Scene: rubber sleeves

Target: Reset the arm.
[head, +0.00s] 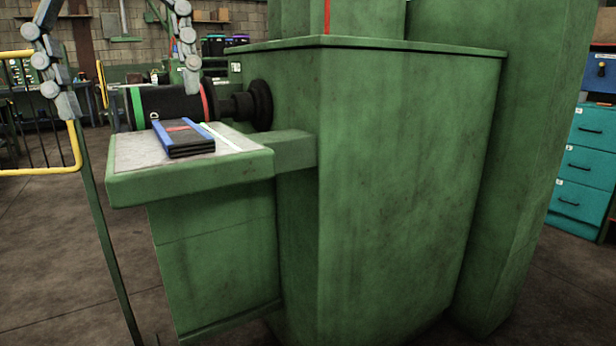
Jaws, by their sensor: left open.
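My left gripper (130,97) shows at the top left, with two grey jointed fingers spread wide apart. It is open, and nothing is seen held between the fingers. Its fingertips appear at the height of a black cylinder (165,104) with a green band and a red band at its ends. Whether the right fingertip touches the cylinder cannot be told. The cylinder points left from a dark round flange (261,105) on the big green machine (400,160). My right gripper is not in view.
A green shelf (190,183) juts out below the cylinder. On it lie a black, blue-edged pad (184,139) and a thin pale green strip (220,137). A yellow railing (78,150) stands at left. Teal drawers (584,165) stand at far right. Floor shows at lower left.

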